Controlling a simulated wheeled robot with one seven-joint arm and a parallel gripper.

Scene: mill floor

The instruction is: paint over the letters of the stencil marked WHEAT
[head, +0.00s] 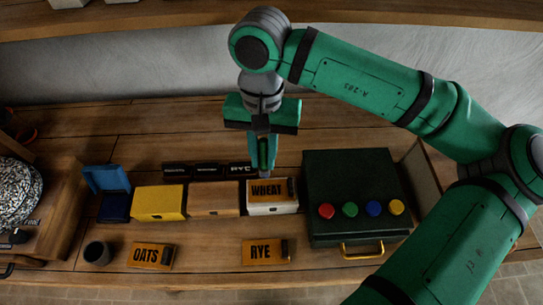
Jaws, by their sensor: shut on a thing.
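The WHEAT stencil (267,190) is a flat orange-brown plate with black letters and a dark grip at its right end. It lies on top of a white box (272,210), left of the dark green case. My gripper (265,169) points down just behind the stencil's letters. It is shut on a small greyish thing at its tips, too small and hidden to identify. I cannot tell whether that thing touches the stencil.
The OATS stencil (146,256) and RYE stencil (266,252) lie on the bench front. A dark cup (97,253) stands at left. A yellow box (160,203), wooden box (213,199) and open blue box (113,207) stand left. The green case (351,171) has coloured knobs.

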